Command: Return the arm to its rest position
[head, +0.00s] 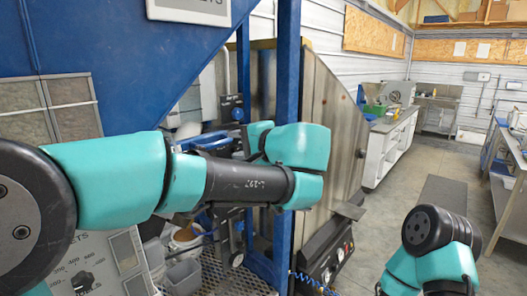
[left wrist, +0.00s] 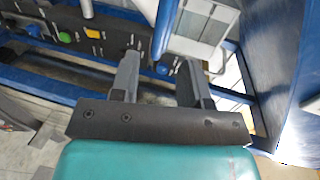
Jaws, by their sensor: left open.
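My left arm (head: 245,182) reaches in from the left of the head view and crosses in front of the blue hopper frame. Its elbow is by the blue post, and I cannot make out its fingers clearly there. In the left wrist view my left gripper (left wrist: 158,65) has its two dark fingers apart with nothing between them. The fingers point toward a dark panel with buttons (left wrist: 65,38). I cannot tell the gap to it. A part of my right arm (head: 432,240) shows at lower right in the head view; its gripper is out of frame.
The blue hopper (head: 130,45) and a blue post (head: 287,75) stand close around my left arm. A slanted metal chute (head: 330,110) is right of the elbow. Grey tubs (head: 183,275) sit below. Open floor (head: 385,215) lies to the right, before the benches.

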